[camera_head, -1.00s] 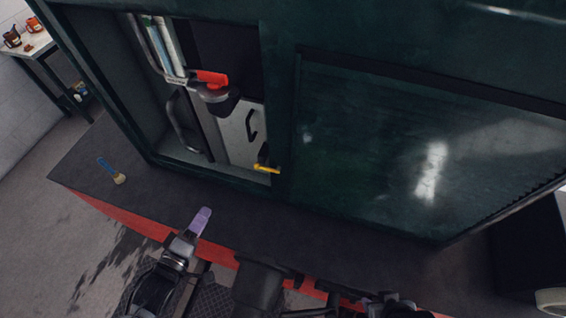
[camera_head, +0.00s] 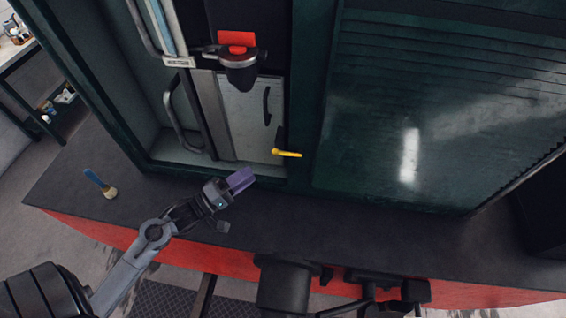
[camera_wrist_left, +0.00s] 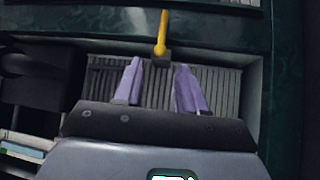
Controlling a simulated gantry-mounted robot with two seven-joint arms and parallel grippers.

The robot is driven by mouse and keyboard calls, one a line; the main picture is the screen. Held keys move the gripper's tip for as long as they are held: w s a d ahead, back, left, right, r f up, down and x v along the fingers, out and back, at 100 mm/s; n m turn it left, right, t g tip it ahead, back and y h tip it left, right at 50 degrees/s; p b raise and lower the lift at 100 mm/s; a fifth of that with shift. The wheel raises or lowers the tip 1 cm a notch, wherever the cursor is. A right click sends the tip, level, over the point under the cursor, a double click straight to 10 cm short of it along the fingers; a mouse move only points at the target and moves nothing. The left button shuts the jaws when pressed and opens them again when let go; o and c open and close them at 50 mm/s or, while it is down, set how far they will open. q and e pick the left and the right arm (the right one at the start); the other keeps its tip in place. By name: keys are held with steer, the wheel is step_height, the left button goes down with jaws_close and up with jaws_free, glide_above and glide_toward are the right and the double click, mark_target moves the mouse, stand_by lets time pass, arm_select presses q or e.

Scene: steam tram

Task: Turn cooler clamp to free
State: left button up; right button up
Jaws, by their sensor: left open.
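The cooler clamp appears to be the yellow-handled lever (camera_head: 287,153) at the lower right of the open cab doorway. Its handle points right in the head view. In the left wrist view the yellow handle (camera_wrist_left: 161,35) stands at top centre, rising from a dark pivot block. My left gripper (camera_head: 240,180) has purple fingers and is below and left of the lever, apart from it. In the left wrist view its fingers (camera_wrist_left: 157,72) are spread with nothing between them, and the lever is beyond the gap. My right gripper is not recognisable in these views.
A grey-white panel with a black handle (camera_head: 267,106) is above the lever. A red-topped dark fitting (camera_head: 242,68) hangs above that. A blue-handled brush (camera_head: 100,184) lies on the dark ledge at left. A green ribbed panel (camera_head: 430,110) closes the right side.

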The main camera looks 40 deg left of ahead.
mark_target(288, 154)
arm_select(q)
steer(key=p+x, duration=0.1)
steer(key=x, duration=0.9)
steer(key=shift+w+p, duration=0.3)
steer(key=shift+w, duration=0.05)
steer(key=shift+d+f, duration=0.15)
jaws_close()
